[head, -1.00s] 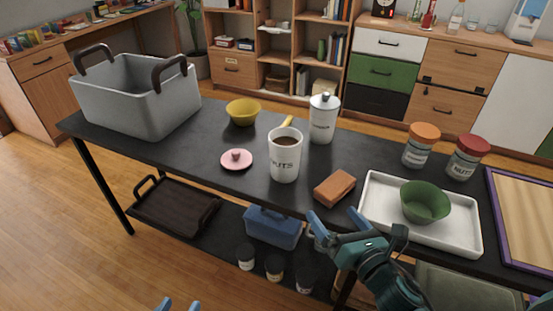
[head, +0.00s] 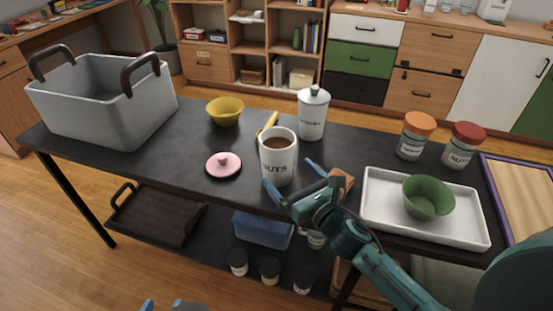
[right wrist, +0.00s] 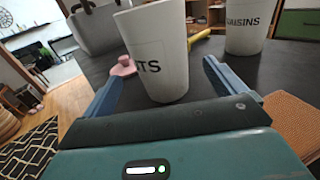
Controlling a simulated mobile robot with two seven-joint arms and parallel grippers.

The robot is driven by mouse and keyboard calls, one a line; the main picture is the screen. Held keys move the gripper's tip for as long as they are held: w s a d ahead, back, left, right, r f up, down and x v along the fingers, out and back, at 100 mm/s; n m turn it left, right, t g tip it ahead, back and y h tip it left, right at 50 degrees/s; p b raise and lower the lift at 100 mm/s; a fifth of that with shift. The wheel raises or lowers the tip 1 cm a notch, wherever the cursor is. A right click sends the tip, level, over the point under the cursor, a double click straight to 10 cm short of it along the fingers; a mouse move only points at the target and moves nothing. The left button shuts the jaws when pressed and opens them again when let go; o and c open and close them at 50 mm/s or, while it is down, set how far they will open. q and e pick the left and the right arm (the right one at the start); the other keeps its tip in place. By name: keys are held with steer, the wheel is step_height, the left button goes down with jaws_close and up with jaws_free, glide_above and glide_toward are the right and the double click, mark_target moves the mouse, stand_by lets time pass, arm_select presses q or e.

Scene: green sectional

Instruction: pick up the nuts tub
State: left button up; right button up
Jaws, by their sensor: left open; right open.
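The nuts tub (head: 277,160) is a white cup-shaped tub lettered NUTS, open at the top with brown contents, standing upright on the dark table. In the right wrist view the tub (right wrist: 158,55) stands just ahead, between the lines of the two open fingers. My right gripper (head: 291,174) is open and empty at the tub's near right side; I cannot tell whether it touches. It also shows in the right wrist view (right wrist: 160,85). A pink lid with a knob (head: 224,164) lies left of the tub. My left gripper (head: 162,305) barely shows at the bottom edge.
A white lidded raisins tub (head: 313,115) stands behind the nuts tub, with a yellow-handled item (head: 267,122) beside it. A red-lidded jar (head: 463,146) also reads NUTS. A white tray (head: 381,210) holds a green bowl (head: 428,197).

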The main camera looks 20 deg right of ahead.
steer(key=x, duration=0.6)
steer(key=shift+w+f, duration=0.15)
steer(key=shift+w, duration=0.15)
steer(key=c, duration=1.2)
steer(key=shift+c, duration=0.3)
